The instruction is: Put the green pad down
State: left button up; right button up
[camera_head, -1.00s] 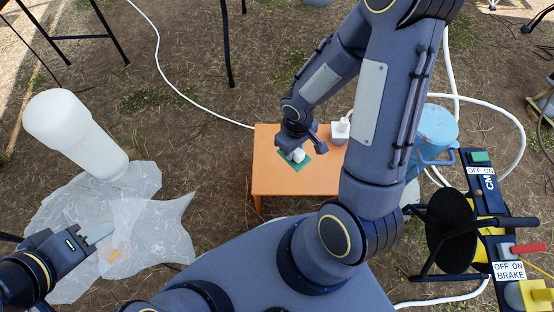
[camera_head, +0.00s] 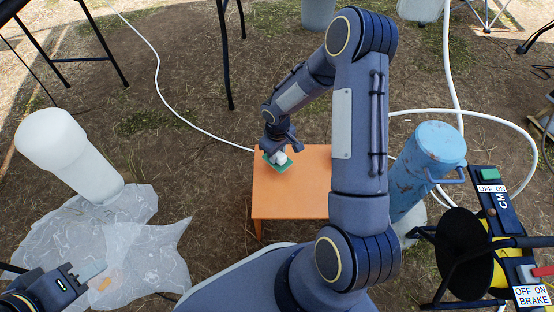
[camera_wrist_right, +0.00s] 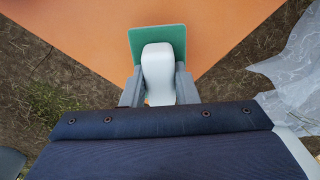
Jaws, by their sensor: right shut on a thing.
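The green pad (camera_head: 279,166) with a white grip block (camera_head: 281,157) on it is at the far left corner of the orange table (camera_head: 290,195). My right gripper (camera_head: 278,151) is shut on the white block. In the right wrist view the green pad (camera_wrist_right: 158,42) shows flat over the orange top, with the white block (camera_wrist_right: 157,75) between the fingers (camera_wrist_right: 158,88). Whether the pad touches the table cannot be told. My left gripper (camera_head: 88,273) is at the lower left over the plastic sheet; its finger gap is not clear.
A clear plastic sheet (camera_head: 140,245) lies on the ground at left, with a white cylinder (camera_head: 70,155) at its edge. A blue cylinder (camera_head: 425,165) and a control panel (camera_head: 500,220) stand at right. The table's front part is clear.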

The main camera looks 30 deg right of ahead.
jog(key=shift+w+d+f, duration=0.1)
jog(key=shift+w+f, duration=0.15)
jog(key=shift+f, duration=0.15)
jog(key=shift+w+f+b, duration=0.1)
jog(key=shift+f+b, duration=0.65)
jog(key=shift+f, duration=0.8)
jog(key=shift+f, duration=0.2)
jog(key=o, duration=0.9)
jog(key=shift+o, duration=0.2)
jog(key=shift+r, duration=0.15)
